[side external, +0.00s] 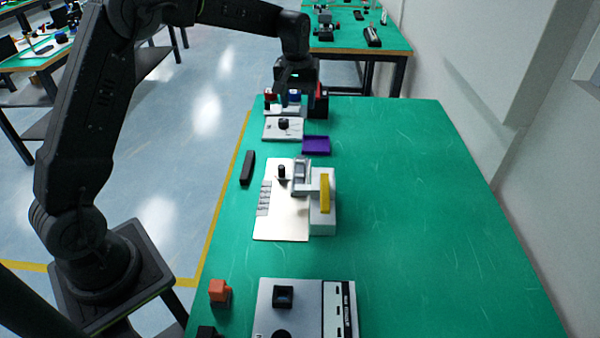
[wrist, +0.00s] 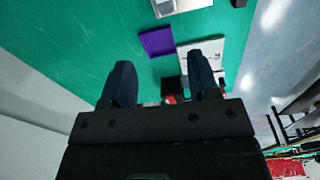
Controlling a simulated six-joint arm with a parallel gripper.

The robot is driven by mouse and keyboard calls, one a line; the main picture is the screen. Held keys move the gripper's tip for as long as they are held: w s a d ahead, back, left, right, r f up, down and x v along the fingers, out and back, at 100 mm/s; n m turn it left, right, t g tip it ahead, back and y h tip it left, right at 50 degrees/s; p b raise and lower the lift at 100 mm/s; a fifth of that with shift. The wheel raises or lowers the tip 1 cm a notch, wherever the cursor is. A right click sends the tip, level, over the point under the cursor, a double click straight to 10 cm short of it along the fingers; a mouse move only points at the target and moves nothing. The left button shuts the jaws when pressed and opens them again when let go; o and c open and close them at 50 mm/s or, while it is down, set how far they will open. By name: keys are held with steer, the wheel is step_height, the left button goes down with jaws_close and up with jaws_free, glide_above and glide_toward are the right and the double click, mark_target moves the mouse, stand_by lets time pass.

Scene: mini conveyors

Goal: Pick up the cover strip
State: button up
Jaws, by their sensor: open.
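The task's cover strip is not certain to me. A dark bar (side external: 247,168) lies on the green table by its left edge, left of the metal plate, and may be it. A dark piece (wrist: 238,3) at the top edge of the wrist view may be the same bar, mostly cut off. My gripper (wrist: 160,68) is open, with nothing seen between its two dark fingers. In the side view it is over the far end of the table, well beyond the dark bar, and its fingertips are hard to make out there.
A metal plate (side external: 280,222) with a white fixture and yellow strip (side external: 325,193) stands mid-table. A purple tray (side external: 316,145) and white block (side external: 283,129) lie beyond it. Small red, white and blue parts are near my gripper. The table's right side is clear.

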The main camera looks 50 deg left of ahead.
steer(key=w+a+f+n, duration=0.1)
steer(key=w+a+f, duration=0.15)
steer(key=f, duration=0.35)
glide_above(301, 156)
steer(key=shift+g, duration=0.4)
step_height(301, 156, down, 9)
steer(key=shift+r, duration=0.2)
steer(key=shift+w+a+f, duration=0.15)
steer(key=shift+f, duration=1.2)
steer(key=shift+w+a+f, duration=0.1)
steer(key=shift+a+f, duration=0.05)
steer(key=shift+f, duration=1.15)
steer(key=shift+c, duration=0.4)
jaws_close()
steer(key=shift+r, duration=0.1)
